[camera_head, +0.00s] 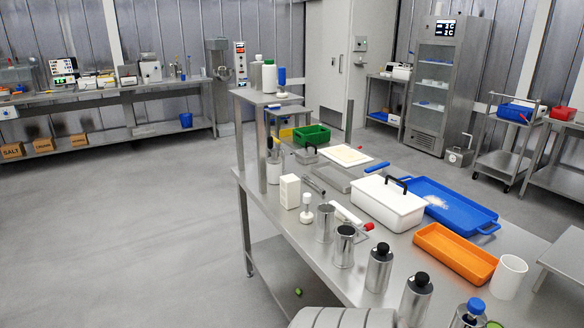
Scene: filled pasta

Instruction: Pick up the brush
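I cannot tell for sure which item is the brush. A small blue-handled item (377,167) lies on the steel table (445,262) near the grey tray. A pale item with a red end (345,214) lies between the metal canisters and the white lidded box. Both are too small to identify with certainty. Neither of my grippers shows in the head view.
On the table are a white lidded box (388,208), a blue tray (470,212) holding white powder, an orange tray (448,256), a white cup (509,277) and several metal canisters (379,268) along the near edge. The floor (120,220) at left is clear.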

